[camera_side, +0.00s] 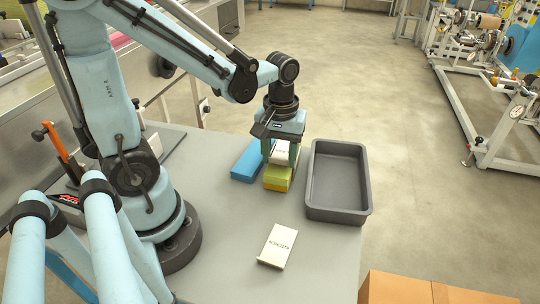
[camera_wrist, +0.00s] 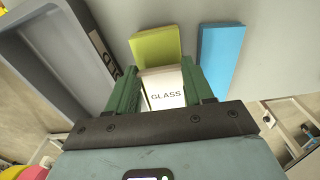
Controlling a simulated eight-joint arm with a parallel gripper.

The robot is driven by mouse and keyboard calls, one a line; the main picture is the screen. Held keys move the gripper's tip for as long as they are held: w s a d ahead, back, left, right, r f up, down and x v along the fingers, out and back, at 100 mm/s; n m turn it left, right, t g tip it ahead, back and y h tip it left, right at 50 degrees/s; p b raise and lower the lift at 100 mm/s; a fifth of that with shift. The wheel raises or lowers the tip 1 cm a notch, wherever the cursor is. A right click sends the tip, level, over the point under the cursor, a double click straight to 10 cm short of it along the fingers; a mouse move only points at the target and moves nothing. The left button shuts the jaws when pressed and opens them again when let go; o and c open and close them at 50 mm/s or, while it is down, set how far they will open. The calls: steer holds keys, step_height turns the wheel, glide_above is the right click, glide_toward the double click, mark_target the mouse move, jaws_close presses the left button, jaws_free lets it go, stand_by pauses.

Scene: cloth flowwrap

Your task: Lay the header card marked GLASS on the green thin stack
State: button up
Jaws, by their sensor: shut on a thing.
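My gripper (camera_wrist: 165,88) has green fingers and is shut on a white header card marked GLASS (camera_wrist: 166,95). In the side view the card (camera_side: 281,152) shows between the fingers, close above the yellow-green stack (camera_side: 277,183). In the wrist view the green stack (camera_wrist: 155,44) lies just beyond the card's far edge. Whether the card touches the stack cannot be told. A blue stack (camera_side: 247,162) stands beside the green one; it also shows in the wrist view (camera_wrist: 220,58).
Another white card, seemingly marked KITCHEN (camera_side: 277,245), lies on the grey table (camera_side: 225,262) towards the front. An empty dark grey tray (camera_side: 337,212) stands right of the stacks. A cardboard box (camera_side: 400,288) is beyond the table's right edge.

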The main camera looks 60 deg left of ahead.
steer(key=shift+f, duration=0.25)
steer(key=o, duration=1)
step_height(320, 180, up, 12)
steer(key=d+f+m+t, duration=0.1)
steer(key=m+t, duration=0.1)
steer(key=m, duration=0.1)
steer(key=d+f+m+t, duration=0.1)
steer(key=m+t, duration=0.1)
steer(key=m, duration=0.1)
steer(key=d+f+m+t, duration=0.1)
steer(key=m+t, duration=0.2)
steer(key=shift+w+f, duration=0.2)
steer(key=shift+w, duration=0.1)
steer(key=shift+o, duration=0.4)
